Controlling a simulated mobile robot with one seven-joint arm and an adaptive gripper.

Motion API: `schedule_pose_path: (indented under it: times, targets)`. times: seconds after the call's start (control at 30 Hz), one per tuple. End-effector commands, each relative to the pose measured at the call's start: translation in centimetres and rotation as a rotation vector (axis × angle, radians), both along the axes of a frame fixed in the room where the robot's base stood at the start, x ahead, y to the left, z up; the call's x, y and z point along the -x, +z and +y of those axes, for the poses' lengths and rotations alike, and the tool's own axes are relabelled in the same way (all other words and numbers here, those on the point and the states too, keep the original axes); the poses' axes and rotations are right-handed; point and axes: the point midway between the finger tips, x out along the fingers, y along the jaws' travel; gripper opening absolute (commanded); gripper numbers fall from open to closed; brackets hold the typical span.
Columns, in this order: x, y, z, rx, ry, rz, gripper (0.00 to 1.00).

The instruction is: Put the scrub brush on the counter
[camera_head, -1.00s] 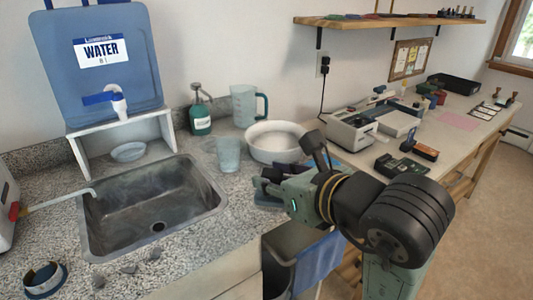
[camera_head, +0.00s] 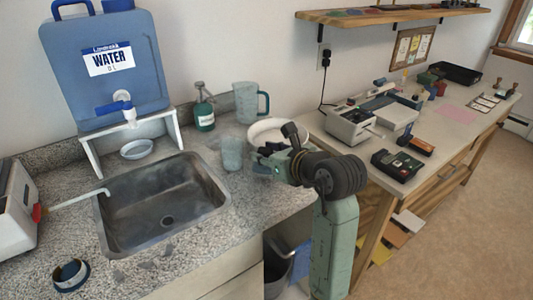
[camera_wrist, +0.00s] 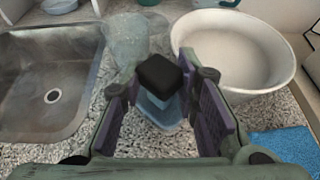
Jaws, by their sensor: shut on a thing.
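My gripper (camera_wrist: 161,103) has its purple-padded fingers closed around the scrub brush (camera_wrist: 158,75), which shows a black top and a pale blue lower part. The brush is upright between the fingers, over the speckled counter (camera_wrist: 60,142). I cannot tell whether its base touches the surface. In the head view my gripper (camera_head: 262,163) is over the counter (camera_head: 208,240) near the white basin, and the brush cannot be made out there.
The steel sink (camera_head: 150,225) is to the left. A clear cup (camera_head: 231,154) and the white basin (camera_head: 268,130) stand close behind my gripper. A soap bottle (camera_head: 204,112) and a measuring jug (camera_head: 246,103) are farther back. A blue cloth (camera_wrist: 283,147) lies at right in the wrist view.

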Motion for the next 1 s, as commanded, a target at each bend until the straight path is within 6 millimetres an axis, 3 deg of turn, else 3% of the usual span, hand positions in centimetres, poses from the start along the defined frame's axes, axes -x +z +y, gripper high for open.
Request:
schedule_pose_path:
  times: [0.53, 0.57, 0.83, 1.0]
  targets:
    - [0.0, -1.5, 0.0, 0.000, 0.000, -0.002, 0.00]
    - [0.1, -1.4, 0.0, 0.000, 0.000, -0.002, 0.30]
    - [0.1, -1.4, 0.0, -0.001, 0.000, -0.002, 0.48]
    - [0.0, -1.3, 0.0, -0.001, 0.000, -0.002, 0.48]
